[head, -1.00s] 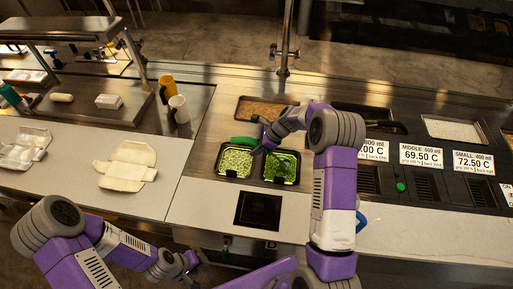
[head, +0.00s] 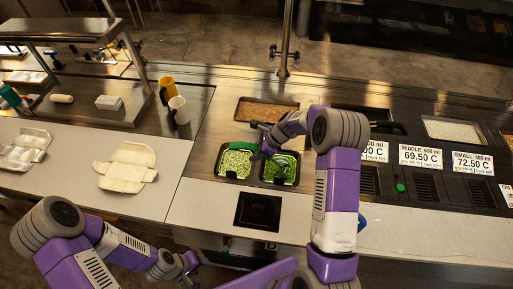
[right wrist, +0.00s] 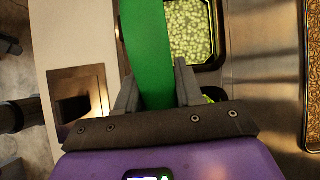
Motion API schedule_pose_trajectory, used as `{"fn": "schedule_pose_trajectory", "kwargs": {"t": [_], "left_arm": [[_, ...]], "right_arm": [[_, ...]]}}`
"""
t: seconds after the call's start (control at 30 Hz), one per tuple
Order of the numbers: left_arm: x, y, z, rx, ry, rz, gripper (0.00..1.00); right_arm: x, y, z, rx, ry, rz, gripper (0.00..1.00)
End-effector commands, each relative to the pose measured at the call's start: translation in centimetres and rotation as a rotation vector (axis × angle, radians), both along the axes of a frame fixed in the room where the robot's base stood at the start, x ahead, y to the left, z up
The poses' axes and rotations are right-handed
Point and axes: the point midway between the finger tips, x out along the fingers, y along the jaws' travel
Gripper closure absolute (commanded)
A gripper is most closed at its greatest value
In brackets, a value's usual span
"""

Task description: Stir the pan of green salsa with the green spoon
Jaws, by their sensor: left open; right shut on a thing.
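The pan of bright green salsa (head: 283,170) is the right one of two small dark-rimmed pans on the steel counter in the head view. My right gripper (head: 262,147) is over the back left of that pan. It is shut on the green spoon (head: 240,146), whose handle points left over the other pan. In the right wrist view the flat green handle of the spoon (right wrist: 148,50) stands between the two fingers of my right gripper (right wrist: 157,90). The spoon's lower end is hidden. My left gripper (head: 185,268) is open and empty, low in front of the counter.
The left pan (head: 221,164) holds pale green pieces and adjoins the salsa pan. A tray of brown food (head: 265,111) is behind them. A dark square inset (head: 258,211) lies in front. Yellow and white cups (head: 179,109) and a cream folded container (head: 126,168) stand left.

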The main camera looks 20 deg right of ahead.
Motion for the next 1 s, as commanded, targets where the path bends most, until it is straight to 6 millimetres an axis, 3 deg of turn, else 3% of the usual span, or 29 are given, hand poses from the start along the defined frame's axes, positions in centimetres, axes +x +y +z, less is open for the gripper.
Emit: {"fn": "schedule_pose_trajectory", "kwargs": {"t": [0.2, 0.53, 1.0], "left_arm": [[0.0, 0.0, -0.1, 0.000, 0.000, 0.000, 0.57], [0.0, 0.0, 0.0, 0.000, 0.000, 0.000, 0.57], [0.0, 0.0, 0.6, 0.000, 0.000, 0.000, 0.57]], "right_arm": [[-0.9, 0.6, 0.1, 0.001, 0.000, 0.000, 0.93], [-0.9, 0.5, 0.0, 0.000, 0.000, 0.000, 0.93], [2.3, -1.2, 0.0, -0.001, -0.001, 0.000, 0.93]]}}
